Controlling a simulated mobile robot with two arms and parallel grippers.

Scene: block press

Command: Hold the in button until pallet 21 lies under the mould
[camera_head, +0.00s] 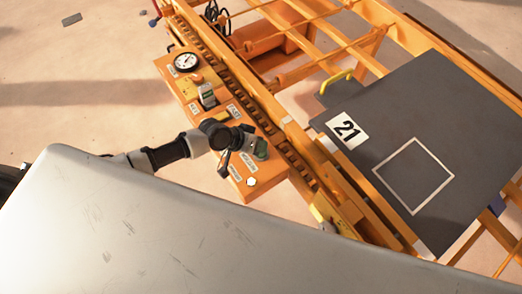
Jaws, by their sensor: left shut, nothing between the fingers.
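Pallet 21 (398,104) is a dark grey board with a white "21" label and a white square outline. It lies on the orange frame at the right, with a yellow handle at its far left corner. I cannot make out the mould. An orange control box (213,100) stands left of the frame. My left gripper (246,146) is shut and empty over the near part of this box, beside a green-topped button (261,150). I cannot tell whether it touches the button. The button labels are too small to read surely. My right gripper is not in view.
The box also carries a round gauge (187,62), a grey-green switch (207,96) and a white knob (252,182). A toothed orange rail (235,76) runs beside the box. A pale scratched surface fills the lower left and hides what is behind it. Sandy floor lies at upper left.

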